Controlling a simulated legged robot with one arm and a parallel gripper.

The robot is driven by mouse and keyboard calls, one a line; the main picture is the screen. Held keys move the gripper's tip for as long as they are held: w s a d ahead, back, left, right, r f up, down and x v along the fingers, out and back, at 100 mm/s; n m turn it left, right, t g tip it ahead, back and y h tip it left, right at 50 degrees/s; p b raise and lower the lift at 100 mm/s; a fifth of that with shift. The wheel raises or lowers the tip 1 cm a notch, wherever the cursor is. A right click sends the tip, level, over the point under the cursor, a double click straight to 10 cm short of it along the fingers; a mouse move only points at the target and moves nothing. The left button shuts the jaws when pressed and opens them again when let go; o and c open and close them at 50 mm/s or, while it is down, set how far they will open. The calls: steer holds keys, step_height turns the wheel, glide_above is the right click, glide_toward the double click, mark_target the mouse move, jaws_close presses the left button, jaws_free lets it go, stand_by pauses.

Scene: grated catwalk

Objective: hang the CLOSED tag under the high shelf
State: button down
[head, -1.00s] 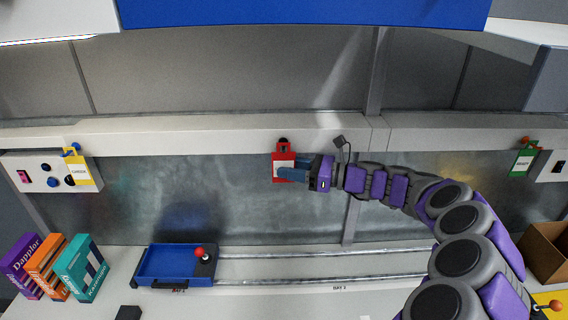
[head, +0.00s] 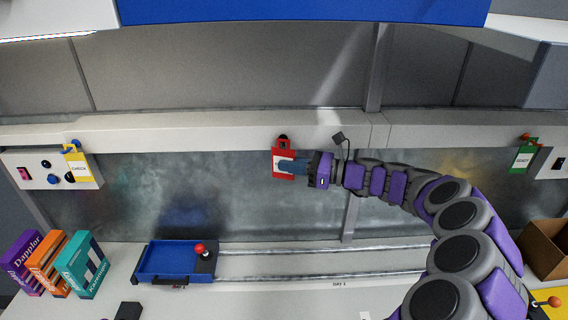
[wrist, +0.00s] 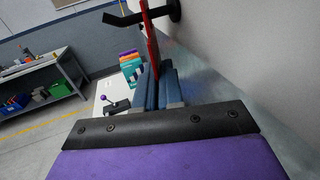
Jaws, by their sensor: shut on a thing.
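The red tag (head: 278,174) has a white label, mostly covered by my fingers, so I cannot read its word. My gripper (head: 288,166) is shut on it, reaching in from the right. The tag stands upright against a white beam. Its top overlaps a small black hook (head: 283,138) on the beam. In the wrist view the tag (wrist: 152,45) is edge-on between my blue fingers (wrist: 157,88). The black hook (wrist: 125,19) shows on both sides of the tag there. I cannot tell whether its hole bears on the hook.
A yellow tag (head: 78,168) hangs at left and a green tag (head: 522,158) at right. Below are a blue tray (head: 150,262), several boxes (head: 52,262) and a cardboard box (head: 545,245). A blue panel (head: 300,12) spans the top.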

steer(key=shift+r+p, duration=0.4)
steer(key=shift+p, duration=0.45)
steer(key=shift+s, duration=0.85)
steer(key=shift+s+r+p, duration=0.15)
steer(key=shift+s+p, duration=0.15)
steer(key=shift+p, duration=0.1)
stand_by(0.3)
steer(key=shift+s+r+p, duration=0.3)
steer(key=shift+s+r, duration=0.05)
steer(key=shift+s, duration=0.3)
steer(key=shift+s, duration=0.1)
steer(key=shift+s, duration=0.5)
steer(key=shift+s, duration=0.55)
steer(key=shift+s, duration=0.65)
